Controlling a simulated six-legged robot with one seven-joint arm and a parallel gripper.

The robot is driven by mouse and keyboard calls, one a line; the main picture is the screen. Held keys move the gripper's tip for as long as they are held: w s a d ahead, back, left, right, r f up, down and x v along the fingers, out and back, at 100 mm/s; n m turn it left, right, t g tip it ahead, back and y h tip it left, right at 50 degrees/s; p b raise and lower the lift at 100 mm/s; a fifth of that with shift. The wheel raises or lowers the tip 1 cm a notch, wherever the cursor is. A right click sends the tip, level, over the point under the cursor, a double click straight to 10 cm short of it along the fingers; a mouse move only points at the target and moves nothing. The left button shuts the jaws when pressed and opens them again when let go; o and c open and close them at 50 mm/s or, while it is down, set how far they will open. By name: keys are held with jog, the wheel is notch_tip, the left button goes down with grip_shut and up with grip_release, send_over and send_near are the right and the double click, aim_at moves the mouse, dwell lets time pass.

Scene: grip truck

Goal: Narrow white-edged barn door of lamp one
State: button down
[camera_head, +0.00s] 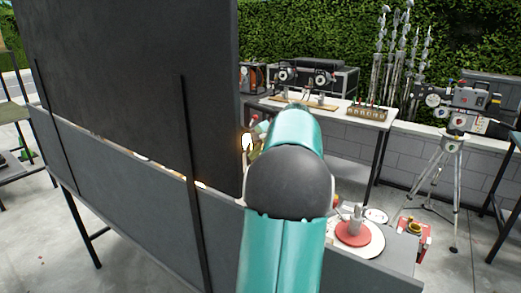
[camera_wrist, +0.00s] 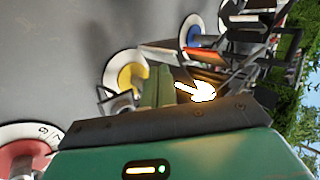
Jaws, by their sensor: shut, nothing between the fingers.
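In the wrist view my gripper (camera_wrist: 157,84) shows as two olive-green fingers, shut together with nothing between them. A lit lamp (camera_wrist: 202,92) glows white just right of the fingertips, with dark flaps around it. A thin pale edge shows by the glow, but I cannot tell whether it is the white-edged barn door. I cannot tell whether the fingers touch the lamp. In the head view the glow (camera_head: 247,142) shows beside the dark panel's edge, and my arm hides most of the lamp and gripper.
A tall dark panel (camera_head: 130,80) stands close on the left of my arm. Round bases with white rims, yellow (camera_wrist: 128,76), blue (camera_wrist: 189,30) and red (camera_wrist: 18,158), stand on the grey top. A camera on a tripod (camera_head: 447,185) stands right. A bench (camera_head: 345,108) is behind.

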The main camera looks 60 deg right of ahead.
jog(key=shift+w+d+f, duration=0.1)
jog(key=shift+w+f, duration=0.3)
jog(key=shift+f, duration=0.1)
jog(key=shift+w, duration=1.65)
jog(key=shift+w+d, duration=0.15)
jog(key=shift+w, duration=0.2)
jog(key=shift+w+d, duration=0.35)
jog(key=shift+w, duration=0.2)
jog(key=shift+a, duration=0.1)
jog(key=shift+w+a, duration=0.2)
jog(key=shift+a, duration=0.3)
